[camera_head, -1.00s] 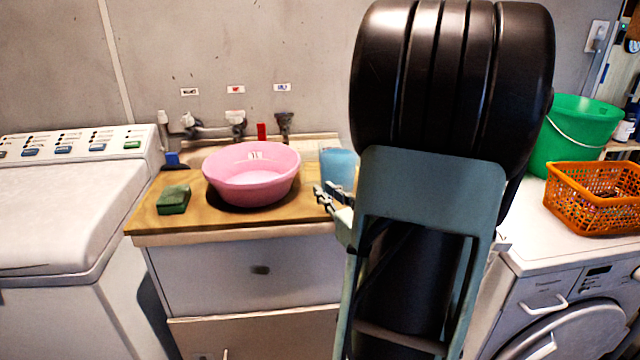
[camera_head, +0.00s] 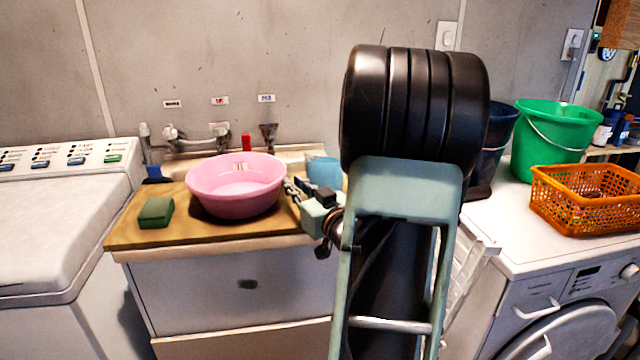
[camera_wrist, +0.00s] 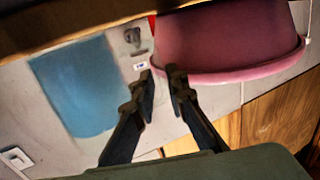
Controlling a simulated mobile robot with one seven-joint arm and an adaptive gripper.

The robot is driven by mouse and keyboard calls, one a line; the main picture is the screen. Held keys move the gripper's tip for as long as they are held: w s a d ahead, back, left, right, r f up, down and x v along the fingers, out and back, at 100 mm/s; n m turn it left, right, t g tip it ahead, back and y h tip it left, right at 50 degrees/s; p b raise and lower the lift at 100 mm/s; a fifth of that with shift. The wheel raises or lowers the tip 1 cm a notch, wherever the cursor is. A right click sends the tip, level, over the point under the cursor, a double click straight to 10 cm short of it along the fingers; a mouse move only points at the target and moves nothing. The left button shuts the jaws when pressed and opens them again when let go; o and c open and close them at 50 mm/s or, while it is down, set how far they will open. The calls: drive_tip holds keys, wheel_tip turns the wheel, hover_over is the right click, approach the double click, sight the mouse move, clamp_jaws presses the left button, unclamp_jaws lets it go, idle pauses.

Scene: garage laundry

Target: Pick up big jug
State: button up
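A light blue vessel (camera_head: 324,172), which looks like the jug, stands at the back right of the wooden counter. My arm hides part of it. In the wrist view it shows as a blue shape (camera_wrist: 82,88) left of my fingers. My gripper (camera_head: 295,188) is just right of the pink basin and in front of the blue vessel in the picture. In the wrist view my gripper (camera_wrist: 158,78) has its two fingers apart with nothing held between them. The fingertips appear close to the basin's rim; contact cannot be told.
The pink basin (camera_head: 237,185) and a green sponge (camera_head: 156,212) are on the wooden counter (camera_head: 130,237). Taps (camera_head: 220,130) are behind. At right, a green bucket (camera_head: 550,140), a dark bucket (camera_head: 497,130) and an orange basket (camera_head: 585,205) stand on the white machine.

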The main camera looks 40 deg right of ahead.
drive_tip(key=shift+w+d, duration=0.1)
drive_tip(key=shift+w, duration=0.4)
clamp_jaws()
drive_tip(key=shift+r, duration=0.15)
